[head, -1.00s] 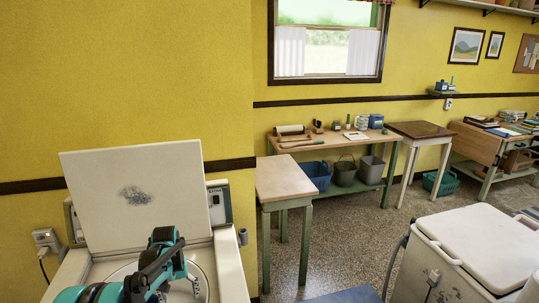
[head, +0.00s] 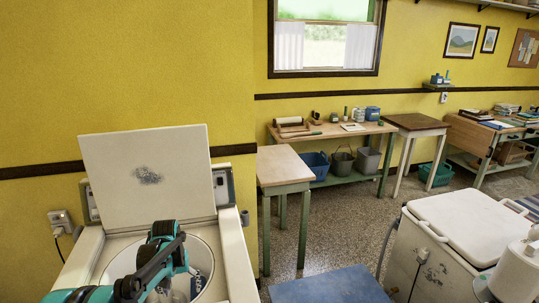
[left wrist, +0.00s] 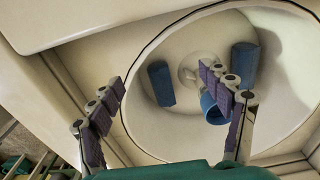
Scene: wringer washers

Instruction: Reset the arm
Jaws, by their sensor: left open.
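My left arm comes in from the lower left of the head view and reaches over the open washer. My left gripper (left wrist: 172,85) is open and empty in the left wrist view, with its two dark-padded fingers wide apart over the round tub (left wrist: 139,130). Its fingers are only partly seen in the head view (head: 195,284). In the tub are a blue piece (left wrist: 160,84), a second blue piece (left wrist: 244,56) and a blue cup-like thing (left wrist: 211,106), partly behind the right finger. The washer's lid (head: 150,172) stands raised. My right gripper is not in view.
A small wooden table (head: 284,168) stands right of the washer. A longer bench (head: 340,135) with tools and bins is by the window. A white lidded chest (head: 475,225) stands at the right, with a white object (head: 516,272) beside it. Speckled floor lies between.

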